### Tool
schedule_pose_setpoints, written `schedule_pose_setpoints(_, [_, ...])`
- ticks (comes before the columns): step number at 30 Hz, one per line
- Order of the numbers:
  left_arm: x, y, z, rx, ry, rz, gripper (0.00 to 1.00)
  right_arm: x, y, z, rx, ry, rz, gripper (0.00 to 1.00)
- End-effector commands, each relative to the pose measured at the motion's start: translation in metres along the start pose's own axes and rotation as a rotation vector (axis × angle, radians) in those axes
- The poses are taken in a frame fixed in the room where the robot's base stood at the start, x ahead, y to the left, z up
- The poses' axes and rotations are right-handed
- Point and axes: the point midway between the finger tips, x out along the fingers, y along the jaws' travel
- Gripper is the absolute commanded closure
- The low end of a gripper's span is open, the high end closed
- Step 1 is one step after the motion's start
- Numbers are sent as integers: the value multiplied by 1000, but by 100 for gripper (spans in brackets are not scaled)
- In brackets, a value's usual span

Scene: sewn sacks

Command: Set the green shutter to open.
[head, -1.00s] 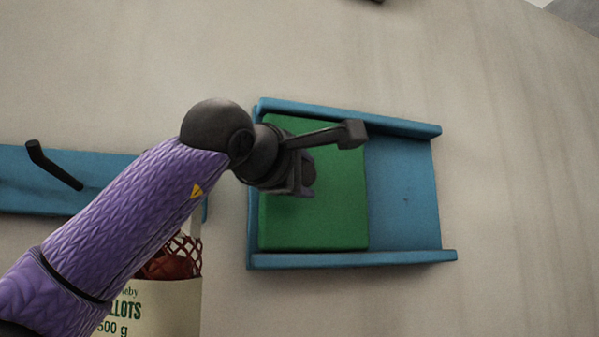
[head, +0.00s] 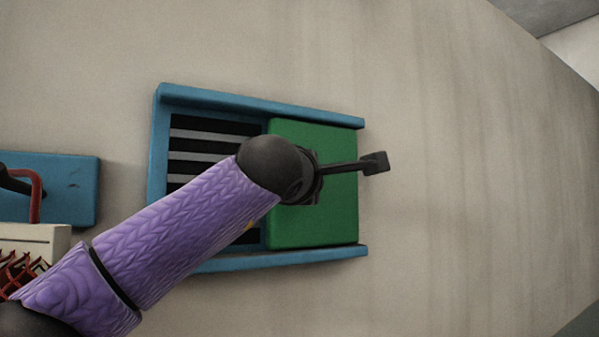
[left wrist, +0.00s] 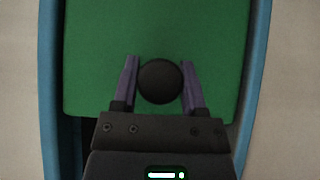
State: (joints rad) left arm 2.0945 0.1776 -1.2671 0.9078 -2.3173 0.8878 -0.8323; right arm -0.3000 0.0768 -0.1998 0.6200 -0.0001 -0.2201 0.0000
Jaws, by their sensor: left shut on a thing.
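The green shutter (head: 340,215) sits at the right end of its blue frame (head: 250,104) on the wall. Dark slots with grey bars (head: 205,146) show uncovered at the frame's left side. My left gripper (head: 312,178) is in front of the shutter, partly hidden by its own wrist. In the left wrist view its two fingers stand on either side of a round black knob (left wrist: 160,82) on the green shutter (left wrist: 155,30), shut on it. My right gripper is in neither view.
A blue rail (head: 75,190) with a dark peg and a red handle hanging on it is on the wall at the left. A bag with red netting (head: 20,268) hangs below it. The wall right of the frame is bare.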

Motion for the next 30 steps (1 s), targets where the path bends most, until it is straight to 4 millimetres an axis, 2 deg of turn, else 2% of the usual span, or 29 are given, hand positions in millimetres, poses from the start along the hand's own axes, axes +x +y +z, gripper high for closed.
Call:
schedule_pose_setpoints(7, [0, -1, 2, 1, -5, 0, 100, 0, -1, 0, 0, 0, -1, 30])
schedule_pose_setpoints(8, [0, -1, 2, 1, -5, 0, 41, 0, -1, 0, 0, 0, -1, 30])
schedule_pose_setpoints(12, [0, 0, 1, 1, -4, 0, 12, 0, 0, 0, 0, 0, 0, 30])
schedule_pose_setpoints(19, [0, 0, 0, 1, -2, 1, 12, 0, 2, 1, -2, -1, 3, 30])
schedule_pose_setpoints(22, [-7, -2, 0, 0, -2, 3, 12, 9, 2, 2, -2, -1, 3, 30])
schedule_pose_setpoints(27, [-47, -9, 0, 2, -3, 7, 12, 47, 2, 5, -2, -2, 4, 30])
schedule_pose_setpoints(30, [-72, -7, 0, 2, -4, 6, 12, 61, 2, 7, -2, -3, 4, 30])
